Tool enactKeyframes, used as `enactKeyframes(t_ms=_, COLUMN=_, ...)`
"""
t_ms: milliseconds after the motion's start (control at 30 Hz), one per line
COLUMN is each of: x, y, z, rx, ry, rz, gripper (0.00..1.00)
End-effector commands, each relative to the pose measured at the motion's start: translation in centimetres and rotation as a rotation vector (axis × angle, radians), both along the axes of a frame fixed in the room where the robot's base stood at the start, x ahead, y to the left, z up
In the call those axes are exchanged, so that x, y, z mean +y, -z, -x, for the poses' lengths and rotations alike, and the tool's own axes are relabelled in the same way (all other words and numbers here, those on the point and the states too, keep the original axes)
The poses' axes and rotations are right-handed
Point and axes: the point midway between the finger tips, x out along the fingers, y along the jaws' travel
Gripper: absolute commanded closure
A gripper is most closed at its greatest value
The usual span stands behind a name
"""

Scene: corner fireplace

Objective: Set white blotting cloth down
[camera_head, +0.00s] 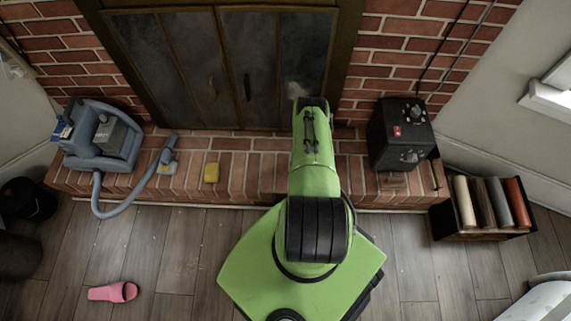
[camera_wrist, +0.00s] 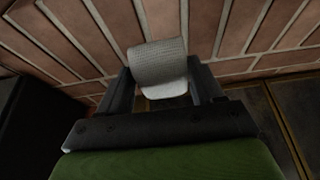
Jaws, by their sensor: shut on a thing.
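The white blotting cloth (camera_wrist: 160,62) shows in the wrist view as a curved, textured piece with a smooth white lower part. My gripper (camera_wrist: 163,84) is shut on it, with one dark finger on each side. Brickwork lies behind the cloth; I cannot tell whether the cloth touches it. In the head view my green arm reaches over the brick hearth (camera_head: 232,190) toward the fireplace doors and hides my gripper. A pale patch shows at the arm's far end, too unclear to name.
A crate of rolls (camera_head: 480,236) and a pink slipper (camera_head: 113,292) are on the floor.

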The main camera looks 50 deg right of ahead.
Motion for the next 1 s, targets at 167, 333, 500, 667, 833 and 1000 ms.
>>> enactKeyframes(t_ms=167, x=0.0, y=4.5, z=0.1, rx=0.0, ry=0.0, rz=0.0, gripper=0.58)
enactKeyframes(t_ms=333, x=0.1, y=6.8, z=0.0, rx=0.0, ry=0.001, rz=0.0, gripper=0.58)
enactKeyframes(t_ms=500, x=0.0, y=8.6, z=0.0, rx=0.001, ry=-0.001, rz=0.0, gripper=0.58)
enactKeyframes(t_ms=667, x=0.0, y=8.4, z=0.0, rx=0.001, ry=-0.001, rz=0.0, gripper=0.58)
enactKeyframes(t_ms=833, x=0.0, y=8.6, z=0.0, rx=0.001, ry=-0.001, rz=0.0, gripper=0.23)
enactKeyframes(t_ms=1000, x=0.0, y=8.6, z=0.0, rx=0.001, ry=-0.001, rz=0.0, gripper=0.08)
